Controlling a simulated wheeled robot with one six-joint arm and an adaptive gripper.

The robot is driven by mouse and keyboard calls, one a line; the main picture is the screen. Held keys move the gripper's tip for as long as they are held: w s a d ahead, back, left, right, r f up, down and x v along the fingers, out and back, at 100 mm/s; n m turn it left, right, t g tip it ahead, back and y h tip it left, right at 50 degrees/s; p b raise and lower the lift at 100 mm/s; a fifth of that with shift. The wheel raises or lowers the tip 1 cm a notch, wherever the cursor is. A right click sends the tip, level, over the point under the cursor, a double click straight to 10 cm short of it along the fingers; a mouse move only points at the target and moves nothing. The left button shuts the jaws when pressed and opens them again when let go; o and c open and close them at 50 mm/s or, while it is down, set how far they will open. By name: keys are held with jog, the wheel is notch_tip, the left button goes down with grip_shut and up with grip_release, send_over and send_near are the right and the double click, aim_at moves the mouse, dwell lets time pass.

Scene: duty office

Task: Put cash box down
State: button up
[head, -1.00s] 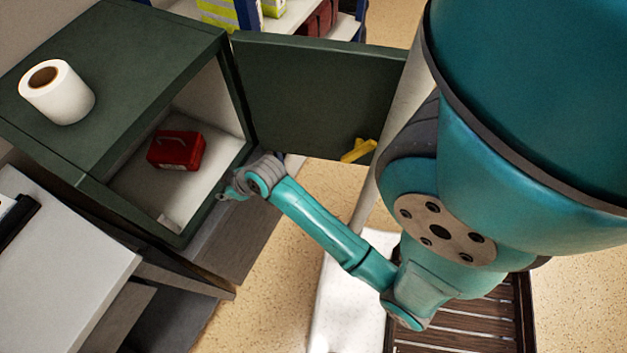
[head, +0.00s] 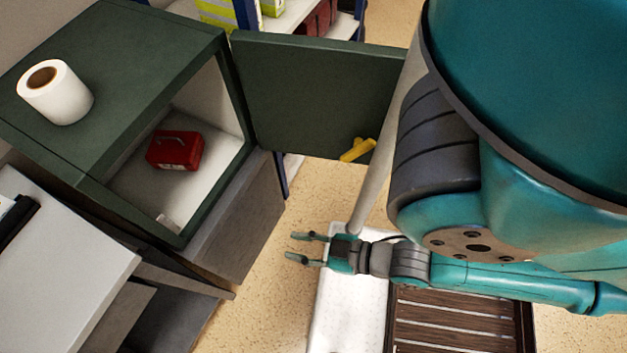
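The red cash box (head: 174,150) sits on the white floor of the open dark green cabinet (head: 110,70), its handle on top. My gripper (head: 292,248) is outside the cabinet, to the right of its opening and well apart from the cash box. Its two fingers are spread with nothing between them.
The cabinet's green door (head: 312,95) stands wide open, with a yellow handle (head: 357,150). A white paper roll (head: 55,92) stands on top of the cabinet. A pale desk (head: 70,260) is at the lower left. A dark slatted platform (head: 455,320) is at the lower right.

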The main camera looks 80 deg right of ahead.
jog(key=shift+t+y, duration=0.4)
jog(key=shift+y, duration=0.1)
jog(key=s+r, duration=0.2)
jog(key=r, duration=0.1)
jog(key=s+a+r, duration=0.1)
jog(key=shift+r, duration=0.25)
